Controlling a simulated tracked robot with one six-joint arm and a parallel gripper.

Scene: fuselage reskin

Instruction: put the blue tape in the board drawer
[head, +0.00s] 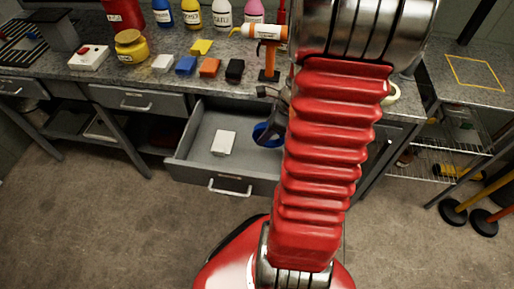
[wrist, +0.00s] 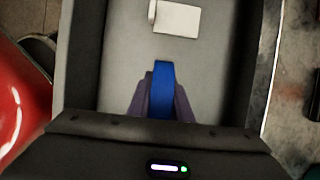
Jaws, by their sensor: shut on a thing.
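The blue tape (head: 265,135) is a roll that shows over the right part of the open board drawer (head: 184,163) in the head view. My gripper (wrist: 162,92) is shut on the blue tape, which shows between its fingers as a blue strip (wrist: 163,75) in the wrist view. The tape is over the drawer's inside. I cannot tell whether it touches the drawer floor. My red arm hides most of the gripper and the drawer's right end in the head view.
A white box (head: 223,143) lies in the drawer, left of the tape, and also shows in the wrist view (wrist: 178,18). The bench top (head: 140,75) above carries bottles, coloured blocks and an orange tool on a stand (head: 268,60). Drawer floor around the box is clear.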

